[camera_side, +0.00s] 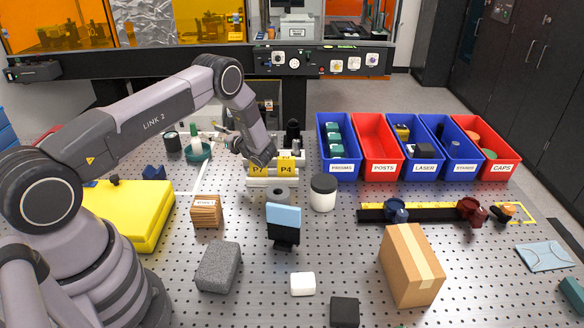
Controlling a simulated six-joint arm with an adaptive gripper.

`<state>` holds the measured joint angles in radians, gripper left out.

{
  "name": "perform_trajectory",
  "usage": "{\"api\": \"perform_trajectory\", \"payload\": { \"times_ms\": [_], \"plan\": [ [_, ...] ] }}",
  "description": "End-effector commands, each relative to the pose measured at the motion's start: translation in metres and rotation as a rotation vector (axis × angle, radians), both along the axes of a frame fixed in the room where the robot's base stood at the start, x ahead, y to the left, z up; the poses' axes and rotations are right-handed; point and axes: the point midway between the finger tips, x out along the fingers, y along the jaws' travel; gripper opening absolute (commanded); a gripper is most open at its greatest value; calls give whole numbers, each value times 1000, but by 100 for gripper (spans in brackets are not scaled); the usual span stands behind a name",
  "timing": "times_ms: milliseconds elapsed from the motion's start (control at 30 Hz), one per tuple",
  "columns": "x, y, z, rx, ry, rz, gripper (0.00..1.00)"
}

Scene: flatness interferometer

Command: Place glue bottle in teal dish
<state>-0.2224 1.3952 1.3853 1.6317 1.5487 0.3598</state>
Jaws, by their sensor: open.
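The teal dish (200,156) is on the perforated table at the back left of centre. A small white bottle with a green top (194,139), which looks like the glue bottle, stands upright at the dish. It appears to be inside the dish, but its base is too small to make out clearly. My gripper (228,143) is open, just right of the bottle and dish, pointing left. It looks apart from the bottle, and nothing shows between its fingers.
A dark cylinder (171,142) stands left of the dish. Yellow P-marked blocks (287,166) are right of my gripper. Bins, including the red POSTS bin (376,151), line the back right. A wooden block (206,211), grey block (219,266) and cardboard box (410,265) stand nearer.

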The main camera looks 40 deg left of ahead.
Motion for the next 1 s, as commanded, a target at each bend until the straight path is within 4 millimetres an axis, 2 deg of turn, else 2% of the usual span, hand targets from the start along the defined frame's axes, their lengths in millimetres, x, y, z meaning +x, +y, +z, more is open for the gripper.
{"api": "perform_trajectory", "payload": {
  "times_ms": [33,167,267,367,467,500,600,700,800,1000],
  "plan": [
    [2,-8,0,0,0,-3,42],
    [3,-18,2,-2,-3,1,42],
    [4,-22,15,-17,-32,20,42],
    [2,-28,50,-62,-117,69,42],
    [-9,-42,105,-150,-262,151,42],
    [-17,-50,127,-191,-325,187,42],
    [-41,-73,175,-300,-486,270,42],
    [-70,-99,216,-415,-651,348,42],
    [-103,-128,249,-540,-817,423,42],
    [-174,-191,293,-814,-1142,565,42]
  ]
}}
